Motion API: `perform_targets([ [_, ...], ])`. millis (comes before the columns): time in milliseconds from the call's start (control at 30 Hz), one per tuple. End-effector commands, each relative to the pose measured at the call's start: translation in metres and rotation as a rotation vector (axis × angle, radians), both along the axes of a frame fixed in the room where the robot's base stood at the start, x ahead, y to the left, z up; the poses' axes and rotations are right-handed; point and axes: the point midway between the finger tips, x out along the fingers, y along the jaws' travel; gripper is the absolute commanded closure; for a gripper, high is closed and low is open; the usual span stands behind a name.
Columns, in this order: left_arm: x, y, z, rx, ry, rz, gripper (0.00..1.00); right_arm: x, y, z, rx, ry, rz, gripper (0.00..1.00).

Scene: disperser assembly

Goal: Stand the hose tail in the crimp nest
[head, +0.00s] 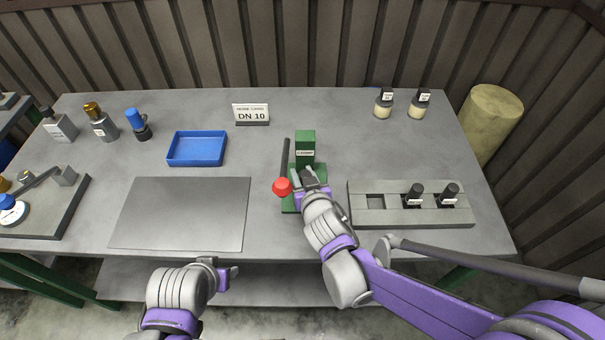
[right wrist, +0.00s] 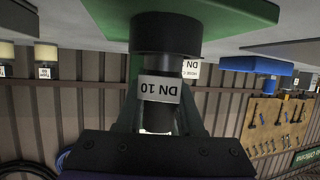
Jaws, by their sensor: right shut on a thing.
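The hose tail (right wrist: 160,88) is dark with a white "DN 10" label and shows upside down in the right wrist view. My right gripper (head: 311,177) is shut on it, with a finger on each side of the label. A wider black round part (right wrist: 166,36) meets the tail's lower end, beside the green base (right wrist: 215,14). I cannot tell whether this is the nest or whether the tail is seated. In the head view, the green crimp press (head: 305,144) stands behind my right gripper, which hides the nest. My left gripper (head: 226,276) is low in front of the table.
A grey rack (head: 390,216) on the right has one empty square slot and two black labelled pieces. A lever with a red knob (head: 282,187) stands left of the press. A bare grey plate (head: 180,214), a blue tray (head: 197,149) and a "DN 10" sign (head: 251,114) are further left.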

Motion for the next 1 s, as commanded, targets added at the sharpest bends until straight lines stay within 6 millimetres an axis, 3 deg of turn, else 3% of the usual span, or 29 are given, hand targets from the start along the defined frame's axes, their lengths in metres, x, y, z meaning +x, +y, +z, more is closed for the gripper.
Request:
perform_targets([
  [233,-0.001,0.000,-0.004,0.000,0.001,0.000,0.50,0.000,0.000,-0.004,0.000,0.000,0.000,1.00],
  [267,0.000,0.000,-0.003,0.000,0.001,0.000,0.50,0.000,0.000,-0.003,0.000,0.000,0.000,0.58],
  [400,0.000,0.000,-0.002,0.000,0.001,0.000,0.50,0.000,0.000,-0.003,0.000,0.000,0.000,0.34],
  [767,0.000,0.000,0.001,0.000,-0.001,0.000,0.50,0.000,0.000,0.002,0.000,-0.001,0.000,0.34],
  [1000,0.001,0.000,0.006,0.000,-0.002,0.000,0.50,-0.032,-0.007,0.016,0.000,-0.001,0.002,0.34],
])
